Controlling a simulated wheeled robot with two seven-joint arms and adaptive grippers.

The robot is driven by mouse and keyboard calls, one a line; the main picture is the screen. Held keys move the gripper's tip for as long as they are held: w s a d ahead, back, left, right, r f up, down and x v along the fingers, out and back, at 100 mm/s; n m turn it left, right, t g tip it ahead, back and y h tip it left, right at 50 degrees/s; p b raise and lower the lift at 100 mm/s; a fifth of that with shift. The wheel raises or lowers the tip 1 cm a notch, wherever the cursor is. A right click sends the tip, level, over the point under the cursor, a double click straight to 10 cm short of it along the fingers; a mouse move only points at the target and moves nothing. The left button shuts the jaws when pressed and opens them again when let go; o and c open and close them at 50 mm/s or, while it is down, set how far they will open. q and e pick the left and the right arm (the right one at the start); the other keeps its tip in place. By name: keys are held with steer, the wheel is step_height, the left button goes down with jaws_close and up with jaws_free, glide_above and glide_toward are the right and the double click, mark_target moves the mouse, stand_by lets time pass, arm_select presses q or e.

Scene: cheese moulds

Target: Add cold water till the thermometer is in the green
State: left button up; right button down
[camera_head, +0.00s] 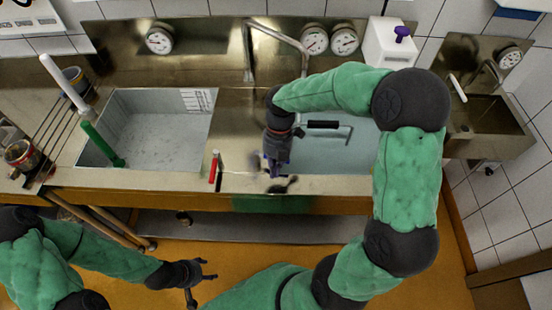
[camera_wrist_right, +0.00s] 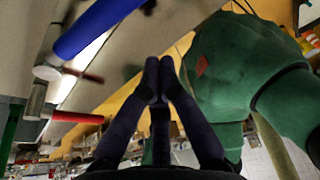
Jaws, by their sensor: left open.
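Several round dial gauges sit on the back wall, one at the left (camera_head: 159,40) and two near the middle (camera_head: 315,40); their needles and any green band are too small to read. A steel faucet (camera_head: 248,45) rises between the two basins. A red handle (camera_head: 213,165) stands at the counter's front edge; it also shows in the right wrist view (camera_wrist_right: 75,117). A blue handle (camera_wrist_right: 100,25) is close to the right wrist camera, beside the fingers. My right gripper (camera_head: 276,181) is over the front edge, its fingertips together (camera_wrist_right: 158,70) with nothing visible between them. My left gripper (camera_head: 203,275) is open and empty.
The left basin (camera_head: 165,135) and the right basin (camera_head: 335,155) hold pale liquid or show pale bottoms. A rack (camera_head: 60,125) with jars is at far left. My right arm covers part of the right basin.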

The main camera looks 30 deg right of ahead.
steer(key=shift+x, duration=1.05)
steer(key=shift+w+d+r+b, duration=0.15)
steer(key=shift+w+d+r, duration=0.05)
steer(key=shift+w+d, duration=0.3)
steer(key=shift+w+d+r+b, duration=0.15)
steer(key=shift+w+d+r, duration=0.05)
steer(key=shift+w+d, duration=0.3)
steer(key=shift+w+d+r, duration=0.25)
steer(key=shift+w+d, duration=0.25)
steer(key=shift+w+d+r+p, duration=0.1)
steer(key=shift+w+d+p, duration=0.4)
steer(key=shift+d, duration=0.05)
